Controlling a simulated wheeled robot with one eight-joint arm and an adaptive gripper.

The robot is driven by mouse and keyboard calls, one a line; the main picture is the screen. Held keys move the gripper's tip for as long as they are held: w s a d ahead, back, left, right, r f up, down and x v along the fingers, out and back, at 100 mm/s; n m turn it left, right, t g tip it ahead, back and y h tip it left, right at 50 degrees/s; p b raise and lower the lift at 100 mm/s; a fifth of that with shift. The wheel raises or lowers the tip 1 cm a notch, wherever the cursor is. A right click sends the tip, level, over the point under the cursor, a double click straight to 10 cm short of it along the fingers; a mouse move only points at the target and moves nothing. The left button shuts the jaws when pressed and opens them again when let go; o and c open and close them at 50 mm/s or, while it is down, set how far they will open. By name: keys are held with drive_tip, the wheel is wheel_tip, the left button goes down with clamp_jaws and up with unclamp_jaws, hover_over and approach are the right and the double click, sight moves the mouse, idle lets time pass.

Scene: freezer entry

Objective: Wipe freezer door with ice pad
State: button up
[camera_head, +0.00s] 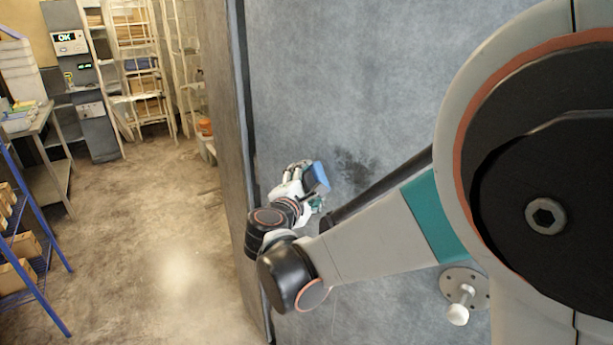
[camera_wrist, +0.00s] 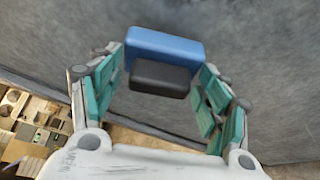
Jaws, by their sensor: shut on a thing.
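The freezer door (camera_head: 330,80) is a large grey, mottled panel filling the middle and right of the head view, and its grey surface (camera_wrist: 250,50) lies behind the pad in the wrist view. A dark smudge (camera_head: 355,170) marks the door just right of my gripper. The ice pad (camera_head: 317,177) is a blue block; in the wrist view the blue block (camera_wrist: 164,48) has a dark grip piece on its near side. My gripper (camera_head: 308,190) is shut on the pad, with its teal-lined fingers (camera_wrist: 161,85) on either side. I cannot tell whether the pad touches the door.
A round metal plate with a white knob (camera_head: 458,315) sits low on the door. Open concrete floor (camera_head: 150,240) lies to the left. A blue shelf rack (camera_head: 30,270) with boxes stands at the far left, and shelving ladders (camera_head: 145,80) stand at the back.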

sight(314, 169)
drive_tip(key=shift+w+d, duration=0.6)
drive_tip(key=shift+w, duration=0.1)
idle(0.4)
drive_tip(key=shift+s+d, duration=5.35)
drive_tip(key=shift+d, duration=1.25)
drive_tip(key=shift+w+a+r+b, duration=0.3)
drive_tip(key=shift+w+a, duration=1.5)
drive_tip(key=shift+a, duration=0.4)
drive_tip(key=shift+w+a+r+b, duration=0.25)
drive_tip(key=shift+w+a, duration=1.55)
drive_tip(key=shift+a, duration=0.4)
drive_tip(key=shift+w+a+r+b, duration=0.3)
drive_tip(key=shift+w+a, duration=1.5)
drive_tip(key=shift+a, duration=0.4)
drive_tip(key=shift+s+r+p, duration=0.1)
drive_tip(key=shift+r+p, duration=0.55)
drive_tip(key=shift+r, duration=0.2)
